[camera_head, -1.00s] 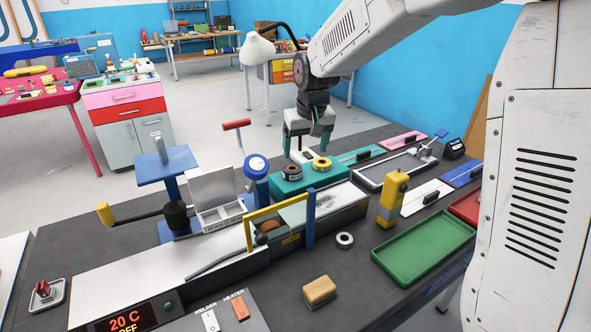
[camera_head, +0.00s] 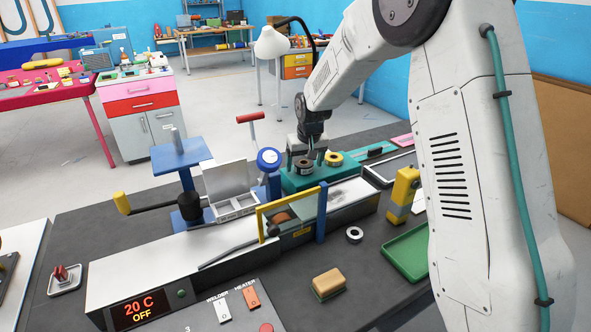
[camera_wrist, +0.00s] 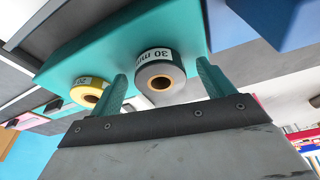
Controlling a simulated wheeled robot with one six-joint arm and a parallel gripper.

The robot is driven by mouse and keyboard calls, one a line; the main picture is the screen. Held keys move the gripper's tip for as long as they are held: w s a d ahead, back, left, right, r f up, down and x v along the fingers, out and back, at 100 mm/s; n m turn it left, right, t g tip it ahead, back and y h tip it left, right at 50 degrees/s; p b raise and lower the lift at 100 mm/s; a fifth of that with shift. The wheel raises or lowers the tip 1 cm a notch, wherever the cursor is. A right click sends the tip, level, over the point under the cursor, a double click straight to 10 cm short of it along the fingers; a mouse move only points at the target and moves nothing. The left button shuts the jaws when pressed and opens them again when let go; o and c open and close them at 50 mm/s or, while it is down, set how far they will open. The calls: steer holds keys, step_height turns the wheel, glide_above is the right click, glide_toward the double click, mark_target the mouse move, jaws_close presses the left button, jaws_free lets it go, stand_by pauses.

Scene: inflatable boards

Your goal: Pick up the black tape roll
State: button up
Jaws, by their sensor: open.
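The black tape roll (camera_head: 304,167) lies on top of a teal block (camera_head: 300,184) on the workbench. In the wrist view the black roll (camera_wrist: 160,80) has a white label reading "30 m" and a tan core. My gripper (camera_head: 307,157) is just above and behind it. In the wrist view my gripper's teal fingers (camera_wrist: 163,85) are open, one on either side of the roll, with gaps to both. A yellow tape roll (camera_head: 334,159) sits on the block beside the black one. It also shows in the wrist view (camera_wrist: 90,92), outside the fingers.
A white machine with a yellow and blue frame (camera_head: 290,210) stands in front of the block. A blue clamp stand (camera_head: 183,160) is to the left.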

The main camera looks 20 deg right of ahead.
steer(key=c, duration=1.1)
